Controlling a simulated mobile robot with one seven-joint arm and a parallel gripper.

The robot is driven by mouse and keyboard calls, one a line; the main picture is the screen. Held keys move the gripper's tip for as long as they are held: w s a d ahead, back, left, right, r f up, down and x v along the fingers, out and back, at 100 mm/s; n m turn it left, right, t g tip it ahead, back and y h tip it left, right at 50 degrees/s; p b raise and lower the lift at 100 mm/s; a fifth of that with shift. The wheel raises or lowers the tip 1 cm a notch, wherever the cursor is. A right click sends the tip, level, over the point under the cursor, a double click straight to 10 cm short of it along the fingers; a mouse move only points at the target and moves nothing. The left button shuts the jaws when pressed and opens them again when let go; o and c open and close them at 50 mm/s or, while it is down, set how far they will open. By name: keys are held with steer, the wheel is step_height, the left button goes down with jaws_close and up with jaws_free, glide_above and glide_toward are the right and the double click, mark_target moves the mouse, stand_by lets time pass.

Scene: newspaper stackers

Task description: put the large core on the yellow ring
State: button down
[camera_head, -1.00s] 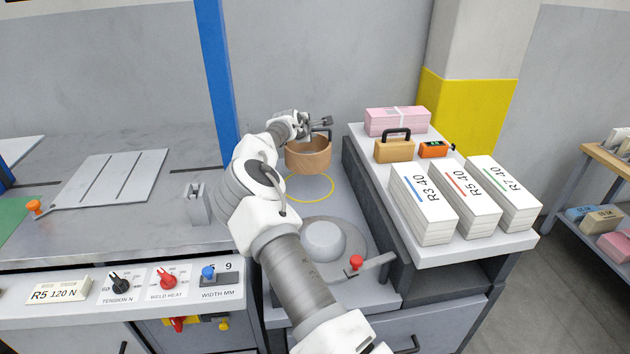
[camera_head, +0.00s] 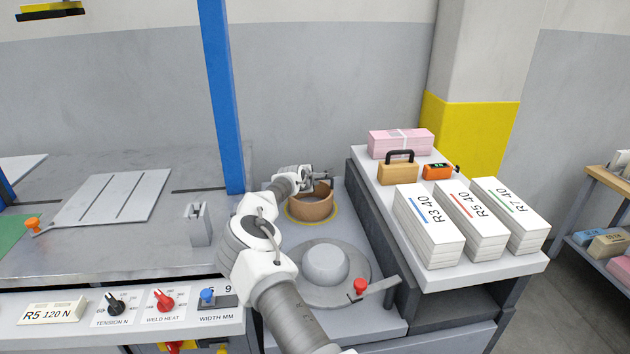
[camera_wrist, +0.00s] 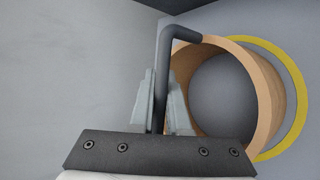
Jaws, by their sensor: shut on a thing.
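The large core (camera_head: 311,207) is a brown, hollow cylinder with a dark handle at its rim. It is upright over the yellow ring (camera_head: 313,226), whose line shows around its lower edge in the head view. In the wrist view the yellow ring (camera_wrist: 303,95) shows as a crescent beyond the right side of the core (camera_wrist: 272,90); its left side is hidden. My gripper (camera_wrist: 164,95) is shut on the core's dark handle (camera_wrist: 182,36). My gripper (camera_head: 319,174) also shows at the core's top in the head view. I cannot tell whether the core touches the surface.
A grey round hub (camera_head: 325,264) with a red-knobbed lever (camera_head: 360,287) stands in front of the core. A side table (camera_head: 480,268) at right holds paper stacks, a wooden block with a handle (camera_head: 398,172) and an orange device (camera_head: 437,172). A blue post (camera_head: 221,100) stands behind left.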

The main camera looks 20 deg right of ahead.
steer(key=c, duration=0.9)
jaws_free()
steer(key=shift+f, duration=0.1)
